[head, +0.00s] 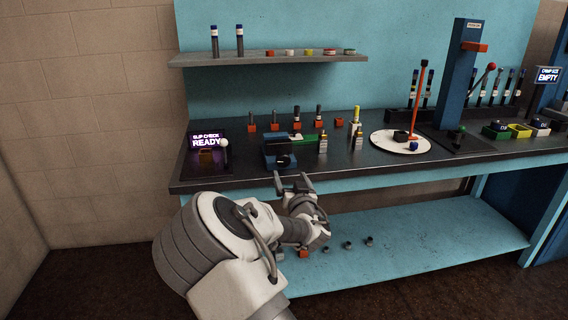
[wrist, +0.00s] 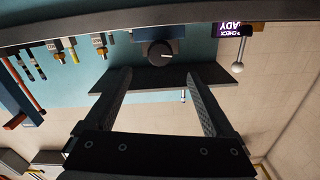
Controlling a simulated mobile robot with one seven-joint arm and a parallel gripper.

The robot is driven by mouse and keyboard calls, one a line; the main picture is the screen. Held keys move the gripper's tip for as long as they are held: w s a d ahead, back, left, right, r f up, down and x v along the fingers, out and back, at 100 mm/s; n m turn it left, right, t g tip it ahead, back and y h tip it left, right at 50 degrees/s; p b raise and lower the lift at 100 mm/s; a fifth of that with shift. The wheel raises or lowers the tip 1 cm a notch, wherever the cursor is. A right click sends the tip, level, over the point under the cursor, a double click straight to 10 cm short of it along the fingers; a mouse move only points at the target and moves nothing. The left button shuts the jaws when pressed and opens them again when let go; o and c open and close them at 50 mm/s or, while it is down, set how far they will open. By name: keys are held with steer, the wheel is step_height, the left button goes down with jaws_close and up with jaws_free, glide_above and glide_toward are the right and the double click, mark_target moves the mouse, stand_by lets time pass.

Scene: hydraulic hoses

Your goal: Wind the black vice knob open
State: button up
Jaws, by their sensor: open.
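The vice (head: 280,152) is a blue block with a green part behind it, near the front edge of the bench. Its black knob (head: 283,160) faces the front. In the wrist view, which looks upside down, the round black knob (wrist: 160,54) with a pale mark shows beyond and between my fingertips. My gripper (head: 293,177) is open and empty, in front of the bench edge and just short of the knob. Its two fingers (wrist: 162,88) do not appear to touch the knob. Whether anything is clamped in the vice is unclear.
A slip check sign (head: 207,142) reading READY and a white ball lever (head: 224,145) stand left of the vice. Small fittings (head: 323,144) stand to its right, then a round white plate (head: 400,142) with a red lever. A shelf (head: 270,58) hangs above.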

mark_target(284, 161)
steer(key=b+x, duration=0.1)
steer(key=x, duration=0.9)
steer(key=shift+w, duration=0.2)
steer(key=shift+f, duration=0.1)
steer(key=c, duration=1.4)
